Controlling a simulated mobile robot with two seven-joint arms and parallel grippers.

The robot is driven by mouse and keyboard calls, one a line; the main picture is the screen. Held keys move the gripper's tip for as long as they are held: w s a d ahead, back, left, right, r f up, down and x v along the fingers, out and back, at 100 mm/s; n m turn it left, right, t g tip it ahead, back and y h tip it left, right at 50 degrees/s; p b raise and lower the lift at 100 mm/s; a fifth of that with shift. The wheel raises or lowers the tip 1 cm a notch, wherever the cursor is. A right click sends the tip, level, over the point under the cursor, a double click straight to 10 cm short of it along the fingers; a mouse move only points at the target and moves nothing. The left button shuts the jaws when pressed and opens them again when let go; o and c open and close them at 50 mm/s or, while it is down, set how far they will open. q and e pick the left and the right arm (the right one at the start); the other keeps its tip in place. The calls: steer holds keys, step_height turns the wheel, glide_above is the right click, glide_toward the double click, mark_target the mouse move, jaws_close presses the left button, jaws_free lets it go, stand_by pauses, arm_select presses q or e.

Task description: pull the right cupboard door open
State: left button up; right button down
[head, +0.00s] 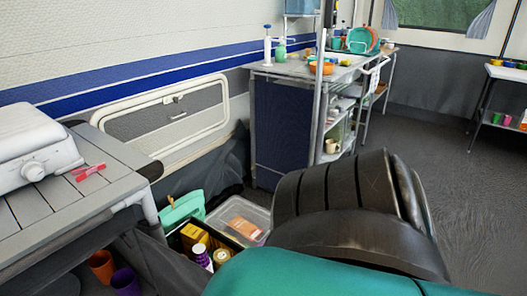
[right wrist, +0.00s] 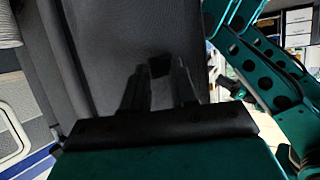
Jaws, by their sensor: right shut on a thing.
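In the right wrist view my right gripper (right wrist: 160,80) reaches up to a dark grey upright panel (right wrist: 95,50), which looks like the right cupboard door. Its two dark fingers are shut on a small black piece (right wrist: 160,65) at the panel, likely the door's handle. The fingers and this piece are dark, so the exact hold is hard to see. I cannot tell how far the door stands open. In the head view my own black and teal arm fills the lower right, and neither gripper nor the held door can be made out there. My left gripper is not in view.
In the head view a slatted table (head: 60,205) with a white appliance (head: 35,145) stands at left. An open crate of groceries (head: 205,245) and a clear-lidded box (head: 238,220) sit on the floor. A kitchen stand (head: 283,125) is behind. The grey floor (head: 455,190) at right is clear.

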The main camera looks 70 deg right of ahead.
steer(key=shift+w+d+t+h, duration=0.3)
steer(key=shift+w+d, duration=0.15)
steer(key=shift+w, duration=0.4)
steer(key=c, duration=1.2)
jaws_free()
steer(key=shift+o, duration=0.2)
steer(key=p+v, duration=0.1)
steer(key=v, duration=1.2)
steer(key=shift+s, duration=0.25)
steer(key=shift+a, duration=0.1)
